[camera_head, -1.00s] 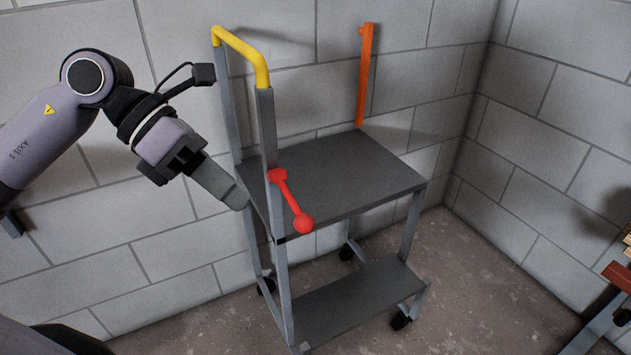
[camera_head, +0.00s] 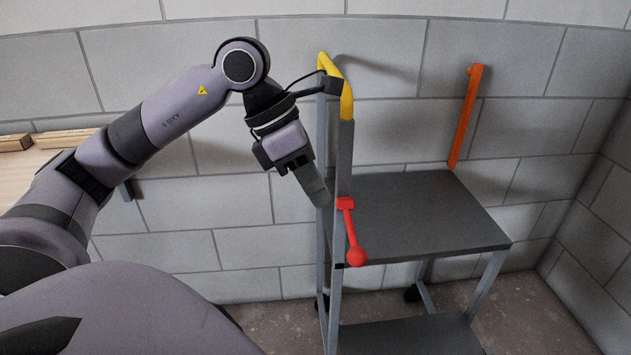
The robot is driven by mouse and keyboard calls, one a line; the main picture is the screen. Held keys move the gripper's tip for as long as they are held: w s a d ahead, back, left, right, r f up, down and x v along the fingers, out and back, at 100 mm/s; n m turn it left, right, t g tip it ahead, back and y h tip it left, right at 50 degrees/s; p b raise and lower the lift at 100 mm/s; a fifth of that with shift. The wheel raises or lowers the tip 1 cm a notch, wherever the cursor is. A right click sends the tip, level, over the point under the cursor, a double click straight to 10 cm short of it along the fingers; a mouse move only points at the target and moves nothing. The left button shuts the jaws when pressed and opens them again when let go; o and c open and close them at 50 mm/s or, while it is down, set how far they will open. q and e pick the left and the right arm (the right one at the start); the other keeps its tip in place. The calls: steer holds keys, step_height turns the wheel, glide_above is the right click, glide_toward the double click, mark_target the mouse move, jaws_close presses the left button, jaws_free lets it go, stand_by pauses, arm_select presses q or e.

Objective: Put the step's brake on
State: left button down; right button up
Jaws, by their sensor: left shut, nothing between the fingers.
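The step (camera_head: 425,215) is a grey wheeled frame with a dark upper platform, a lower tread and a yellow handrail (camera_head: 337,78) on its left side. Its brake lever (camera_head: 351,232) is red with a round knob, fixed to the front left post. The lever slants down to the right, the knob just below the platform's edge. My left gripper (camera_head: 322,199) is shut and empty, pointing down just left of the lever's pivot. It overlaps the post in the picture; I cannot tell whether it touches. My right gripper is not in view.
An orange bar (camera_head: 466,115) stands upright against the block wall behind the platform. A pale wooden surface with battens (camera_head: 66,138) lies at the far left. Concrete floor shows below, with the room corner at right.

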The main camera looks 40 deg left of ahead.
mark_target(352, 251)
arm_select(q)
steer(key=x, duration=1)
steer(key=shift+b, duration=0.35)
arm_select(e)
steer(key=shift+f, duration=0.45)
